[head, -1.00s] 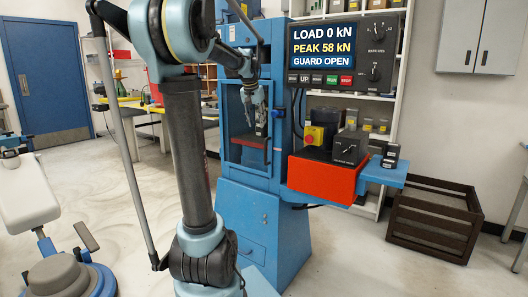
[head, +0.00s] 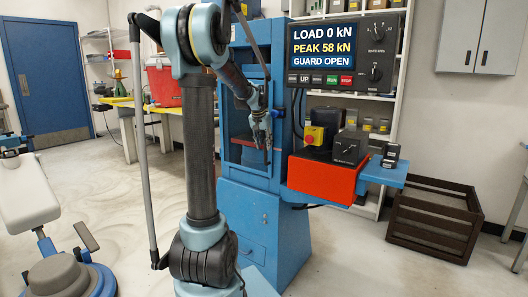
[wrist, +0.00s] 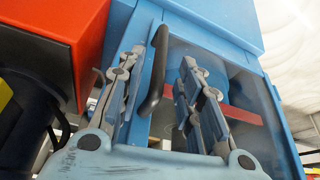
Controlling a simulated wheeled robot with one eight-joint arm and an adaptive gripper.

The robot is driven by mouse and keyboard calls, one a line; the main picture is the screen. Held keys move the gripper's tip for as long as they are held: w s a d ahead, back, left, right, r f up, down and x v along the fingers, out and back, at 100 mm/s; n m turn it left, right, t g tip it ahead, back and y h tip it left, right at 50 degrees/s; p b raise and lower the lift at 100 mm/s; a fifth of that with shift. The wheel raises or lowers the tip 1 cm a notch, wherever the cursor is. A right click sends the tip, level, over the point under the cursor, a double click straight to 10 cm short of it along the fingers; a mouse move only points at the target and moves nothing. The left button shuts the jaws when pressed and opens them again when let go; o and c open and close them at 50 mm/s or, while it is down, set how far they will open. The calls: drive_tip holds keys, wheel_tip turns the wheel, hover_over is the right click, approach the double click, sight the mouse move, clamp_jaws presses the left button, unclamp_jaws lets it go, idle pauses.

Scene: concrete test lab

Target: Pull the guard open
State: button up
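The guard is a clear panel in a blue frame (wrist: 262,68) on the front of the blue press, and it also shows in the head view (head: 233,153), partly behind my arm. A black bar handle (wrist: 157,62) stands along the guard's edge in the wrist view. My gripper (head: 262,133) is in front of the guard in the head view. In the wrist view its two fingers (wrist: 163,85) are apart, with the handle showing between them. I cannot tell whether they touch it. The display (head: 323,46) reads "GUARD OPEN", load 0 kN and peak 58 kN.
A blue side shelf (head: 385,174) holds small dark blocks. A dark slatted crate (head: 435,222) stands at right. The floor at left centre is clear.

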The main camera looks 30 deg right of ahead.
sight(265, 146)
drive_tip(key=shift+x, duration=2.1)
clamp_jaws()
